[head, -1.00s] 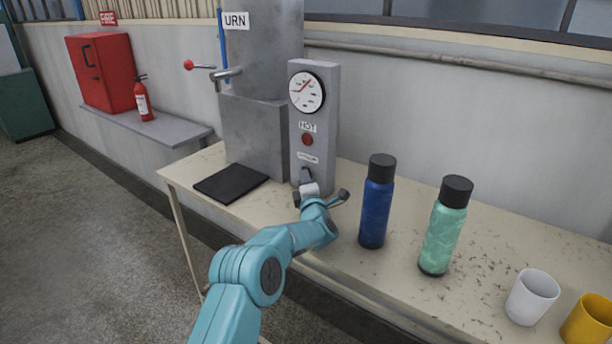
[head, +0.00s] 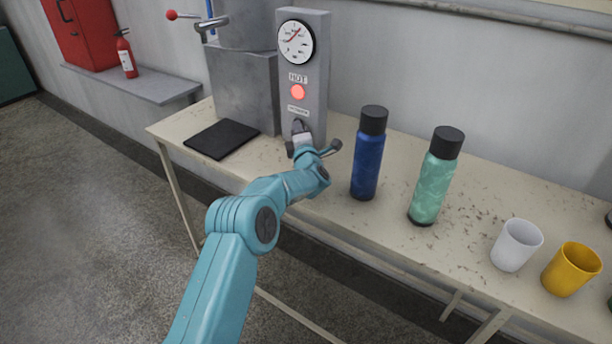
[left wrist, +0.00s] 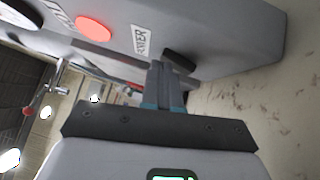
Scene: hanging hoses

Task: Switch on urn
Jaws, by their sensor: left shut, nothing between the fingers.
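The urn (head: 245,90) is a grey metal body at the back of the table, with a tap and a red-knobbed lever at its upper left. Its control panel (head: 318,70) stands at its right, with a round dial and a HOT lamp (head: 298,92) glowing bright red. The lamp also glows in the left wrist view (left wrist: 94,28). A dark switch (left wrist: 180,62) sticks out of the panel below a small label. My left gripper (head: 300,130) is shut and empty, close to the panel's lower front at the switch. Whether it touches the switch is unclear. My right gripper is not in view.
A blue bottle (head: 368,155) and a green bottle (head: 437,178) stand to the right of my left gripper. A white cup (head: 516,246) and a yellow cup (head: 571,270) stand farther right. A black mat (head: 222,139) lies before the urn. A fire extinguisher (head: 126,56) stands on the left shelf.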

